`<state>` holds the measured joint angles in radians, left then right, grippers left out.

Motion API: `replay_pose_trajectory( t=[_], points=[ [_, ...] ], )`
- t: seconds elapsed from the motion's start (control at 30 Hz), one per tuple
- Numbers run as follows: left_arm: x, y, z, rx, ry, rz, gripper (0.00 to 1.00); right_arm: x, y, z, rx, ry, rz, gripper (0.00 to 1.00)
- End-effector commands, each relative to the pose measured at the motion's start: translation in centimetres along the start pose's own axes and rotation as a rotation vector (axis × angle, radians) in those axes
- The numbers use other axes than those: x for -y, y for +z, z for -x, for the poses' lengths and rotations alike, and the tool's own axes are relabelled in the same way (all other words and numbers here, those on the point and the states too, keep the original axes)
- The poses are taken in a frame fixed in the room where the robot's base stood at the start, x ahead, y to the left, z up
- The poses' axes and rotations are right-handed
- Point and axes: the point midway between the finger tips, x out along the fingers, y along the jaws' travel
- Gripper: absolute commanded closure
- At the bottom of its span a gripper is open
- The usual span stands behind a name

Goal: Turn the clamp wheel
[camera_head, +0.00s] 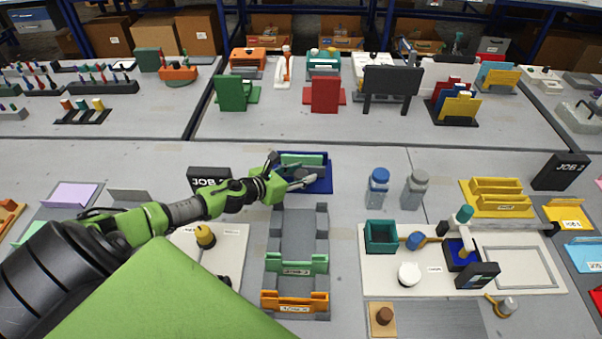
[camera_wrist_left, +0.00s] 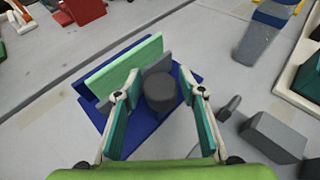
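A dark grey round knob (camera_wrist_left: 161,92), which looks like the clamp wheel, stands by a grey block and a light green plate (camera_wrist_left: 125,68) on a blue base (camera_wrist_left: 160,135). In the head view the blue base (camera_head: 321,184) lies at the middle, partly hidden by my gripper. My left gripper (camera_head: 292,171) is over the base with its fingers spread. In the left wrist view its fingers (camera_wrist_left: 158,84) are on either side of the knob. I cannot tell whether they touch it. My right gripper is not in view.
A grey rack (camera_head: 301,232) with green and orange bars stands just in front of the blue base. A black JOB 2 sign (camera_head: 209,177) is to the left. Blue-capped (camera_head: 378,187) and grey (camera_head: 415,189) bottles stand to the right. Table between base and bottles is clear.

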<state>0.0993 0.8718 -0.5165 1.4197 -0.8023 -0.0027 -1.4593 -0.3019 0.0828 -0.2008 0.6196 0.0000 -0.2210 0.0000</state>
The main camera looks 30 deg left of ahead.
Motion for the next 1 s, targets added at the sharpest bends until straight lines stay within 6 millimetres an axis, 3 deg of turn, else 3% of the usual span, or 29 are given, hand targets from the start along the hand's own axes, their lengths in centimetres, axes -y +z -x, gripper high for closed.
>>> replay_pose_trajectory(
  t=[0.07,0.2,0.57,1.0],
  points=[
    [0.0,0.0,0.0,0.000,0.000,0.000,0.63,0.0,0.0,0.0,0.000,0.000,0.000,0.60],
    [0.0,0.0,0.0,0.000,0.000,0.000,0.93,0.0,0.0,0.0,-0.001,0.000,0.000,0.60],
    [0.1,0.2,0.1,0.000,0.035,0.015,0.93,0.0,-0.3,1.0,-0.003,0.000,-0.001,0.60],
    [0.3,0.6,0.2,0.000,0.328,0.143,0.93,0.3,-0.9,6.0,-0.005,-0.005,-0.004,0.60]
  ],
)
